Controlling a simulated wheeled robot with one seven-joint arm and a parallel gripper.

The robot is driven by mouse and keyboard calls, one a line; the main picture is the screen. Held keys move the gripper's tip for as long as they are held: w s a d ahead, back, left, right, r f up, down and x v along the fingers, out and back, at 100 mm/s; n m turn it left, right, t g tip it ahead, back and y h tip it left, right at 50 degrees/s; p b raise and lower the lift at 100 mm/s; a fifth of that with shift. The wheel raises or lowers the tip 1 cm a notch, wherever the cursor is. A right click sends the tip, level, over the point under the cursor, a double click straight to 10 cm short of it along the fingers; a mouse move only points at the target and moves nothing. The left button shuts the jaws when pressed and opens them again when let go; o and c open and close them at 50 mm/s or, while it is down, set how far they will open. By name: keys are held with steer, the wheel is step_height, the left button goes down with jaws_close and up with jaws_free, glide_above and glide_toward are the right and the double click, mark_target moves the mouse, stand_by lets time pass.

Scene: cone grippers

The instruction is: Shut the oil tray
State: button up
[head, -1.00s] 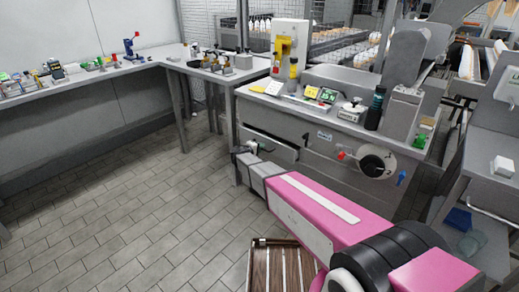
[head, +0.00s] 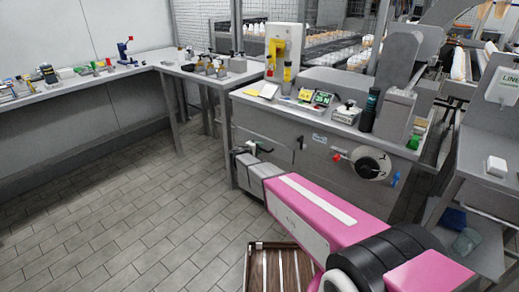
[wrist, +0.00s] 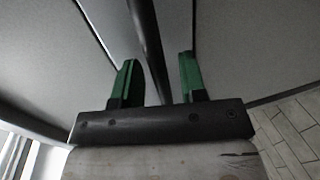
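The oil tray (head: 279,153) appears to be the low grey drawer-like front on the left of the machine cabinet. Its front looks nearly level with the cabinet, but I cannot tell if it is fully shut. My gripper (head: 247,148) is in front of its left part, at the end of my pink arm. In the wrist view my gripper (wrist: 157,78) has its two green fingertips apart. A dark bar (wrist: 150,45) runs between them in front of grey panels. I cannot tell whether the fingers touch it.
The grey machine cabinet (head: 335,172) has a round dial (head: 370,163), a red knob and a blue lever on its front. A slatted wooden pallet (head: 276,272) lies below my arm. Tiled floor on the left is clear.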

steer(key=v, duration=1)
steer(key=s+d+f+m+g+y, duration=0.1)
steer(key=s+d+m+g, duration=0.25)
steer(key=s+d, duration=0.45)
steer(key=s+d+f+m+g, duration=0.1)
steer(key=s+d+m+g, duration=0.2)
steer(key=d, duration=0.8)
steer(key=s+d+r+m+g+y, duration=0.1)
steer(key=s+d+y, duration=0.3)
steer(key=s, duration=0.5)
steer(key=s+d+r+m+g+y, duration=0.1)
steer(key=s+d+m+g+y, duration=0.2)
steer(key=s, duration=0.6)
steer(key=shift+d+g+y, duration=0.7)
steer(key=shift+g+y, duration=0.1)
steer(key=shift+g, duration=0.05)
steer(key=shift+s+r, duration=0.1)
